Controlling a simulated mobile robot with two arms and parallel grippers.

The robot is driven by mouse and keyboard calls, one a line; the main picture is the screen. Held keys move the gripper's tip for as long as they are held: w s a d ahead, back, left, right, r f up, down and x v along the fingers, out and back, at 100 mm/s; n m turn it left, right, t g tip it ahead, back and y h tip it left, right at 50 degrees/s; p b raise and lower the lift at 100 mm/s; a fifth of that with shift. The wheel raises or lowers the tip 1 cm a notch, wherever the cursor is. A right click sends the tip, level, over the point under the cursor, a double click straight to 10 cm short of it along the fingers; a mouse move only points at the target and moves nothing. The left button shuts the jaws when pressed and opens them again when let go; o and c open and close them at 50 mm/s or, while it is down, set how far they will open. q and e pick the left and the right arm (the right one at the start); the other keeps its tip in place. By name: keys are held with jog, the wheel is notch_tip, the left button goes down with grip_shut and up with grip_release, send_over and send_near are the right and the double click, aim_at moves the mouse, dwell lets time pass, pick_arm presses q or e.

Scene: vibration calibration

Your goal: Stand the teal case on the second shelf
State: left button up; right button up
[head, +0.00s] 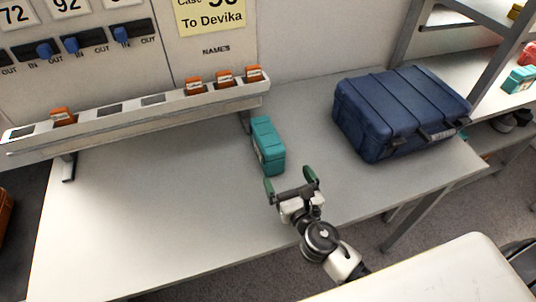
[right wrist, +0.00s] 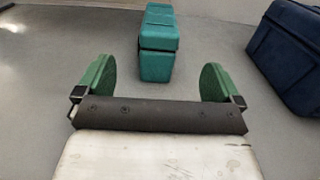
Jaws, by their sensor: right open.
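The teal case (head: 268,146) lies on the white table, just in front of the right end of the sloped rack. My right gripper (head: 291,181) is open and empty, a little nearer to me than the case, with its green fingers apart. In the right wrist view the teal case (right wrist: 158,45) is straight ahead, between and beyond the two fingertips (right wrist: 157,80), not touched. A shelf unit (head: 480,42) stands at the far right; which of its boards is the second I cannot tell. My left gripper is not in view.
A large dark blue case (head: 400,110) sits on the table right of the teal case; it also shows in the right wrist view (right wrist: 288,55). The sloped rack (head: 140,118) holds several orange items. Another teal item (head: 519,79) is on the shelf unit. The table's left middle is clear.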

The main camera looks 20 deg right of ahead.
aim_at(272, 144)
jog(key=shift+w+r, duration=0.55)
jog(key=shift+w, duration=0.15)
jog(key=shift+w+f, duration=0.2)
jog(key=shift+w, duration=0.9)
jog(key=w, duration=0.3)
jog(key=shift+d+f+p, duration=0.1)
jog(key=shift+f+p, duration=0.2)
jog(key=shift+w+r, duration=0.15)
jog(key=shift+w, duration=0.1)
jog(key=w, duration=0.3)
jog(key=shift+w+a, duration=0.35)
jog(key=shift+w, duration=0.35)
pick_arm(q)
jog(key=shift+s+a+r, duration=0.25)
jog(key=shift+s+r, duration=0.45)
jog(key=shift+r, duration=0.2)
pick_arm(e)
jog(key=shift+s, duration=0.1)
